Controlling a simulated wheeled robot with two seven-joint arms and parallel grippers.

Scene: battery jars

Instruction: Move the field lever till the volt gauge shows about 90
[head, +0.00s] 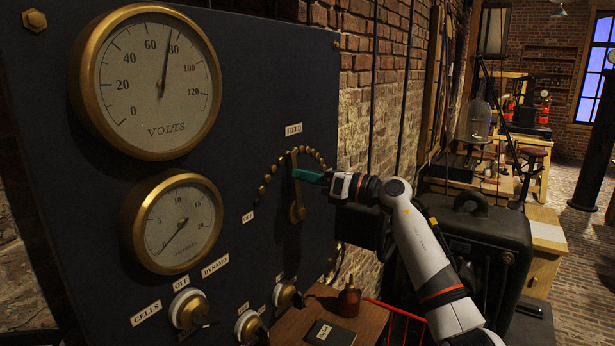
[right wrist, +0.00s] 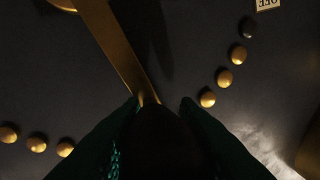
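The volts gauge (head: 145,95) is at the upper left of the dark panel in the head view. Its needle points almost straight up, between 60 and 80 and nearer 80. The brass field lever (head: 298,211) stands nearly upright under the FIELD label, its upper end near the middle of an arc of brass studs. It also shows in the right wrist view (right wrist: 112,45). My right gripper (head: 310,176) is at the lever's upper part. In the right wrist view, its teal fingers flank the lever's dark knob (right wrist: 165,135) and seem closed on it. My left gripper is out of view.
A second gauge (head: 178,222) is below the volts gauge. Rotary switches (head: 188,309) line the panel's lower edge. A small wooden table (head: 365,322) holds a dark book and a brown bottle (head: 349,301). A black case (head: 480,240) stands right of the panel.

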